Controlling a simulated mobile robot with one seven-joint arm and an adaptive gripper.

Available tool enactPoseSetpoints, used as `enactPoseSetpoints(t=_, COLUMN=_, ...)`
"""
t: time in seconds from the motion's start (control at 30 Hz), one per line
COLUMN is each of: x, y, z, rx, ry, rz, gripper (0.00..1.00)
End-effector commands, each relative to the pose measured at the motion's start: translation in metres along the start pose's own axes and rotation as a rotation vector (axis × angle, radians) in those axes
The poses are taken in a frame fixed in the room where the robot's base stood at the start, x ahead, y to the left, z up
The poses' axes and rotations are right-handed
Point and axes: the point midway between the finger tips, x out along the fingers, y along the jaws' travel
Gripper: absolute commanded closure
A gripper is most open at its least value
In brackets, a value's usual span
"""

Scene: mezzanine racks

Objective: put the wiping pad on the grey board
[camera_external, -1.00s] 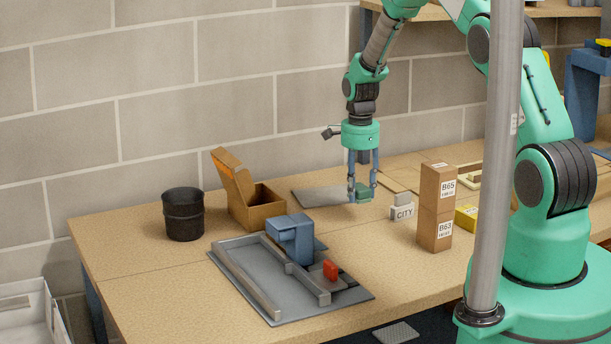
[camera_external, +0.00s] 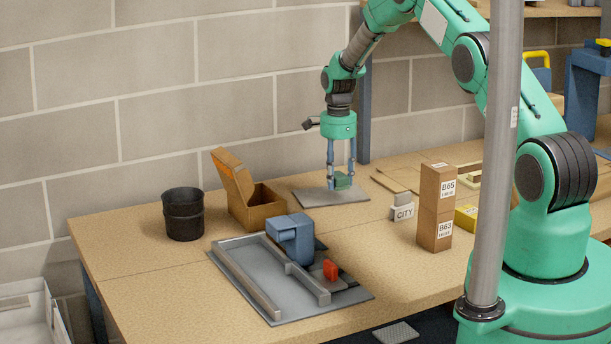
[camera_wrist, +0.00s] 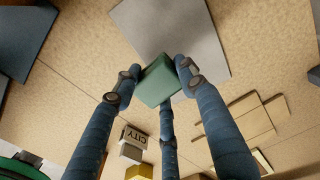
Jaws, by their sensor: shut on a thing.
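The green wiping pad (camera_external: 343,181) is held between the fingers of my gripper (camera_external: 341,182). It also shows in the wrist view (camera_wrist: 158,82), clasped by the blue fingers. The grey board (camera_external: 318,197) lies flat on the bench near the wall, and it shows at the top of the wrist view (camera_wrist: 180,35). In the external view my gripper is above the right part of the board. Whether the pad touches the board is hard to tell.
An open cardboard box (camera_external: 252,205) stands left of the board, with a black bin (camera_external: 183,214) beyond it. A grey fixture with a blue block (camera_external: 291,238) is in front. A CITY block (camera_external: 402,209) and stacked boxes (camera_external: 436,208) stand at right.

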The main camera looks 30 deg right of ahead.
Motion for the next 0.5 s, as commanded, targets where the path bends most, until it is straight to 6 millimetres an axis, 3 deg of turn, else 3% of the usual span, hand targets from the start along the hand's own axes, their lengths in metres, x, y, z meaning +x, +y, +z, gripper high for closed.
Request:
enactPoseSetpoints(t=0.2, x=0.0009, y=-0.0129, z=-0.0009, rx=0.000, ry=0.000, rz=-0.001, gripper=0.85)
enactPoseSetpoints(t=0.5, x=0.0009, y=-0.0137, z=-0.0009, rx=0.000, ry=0.000, rz=0.000, gripper=0.85)
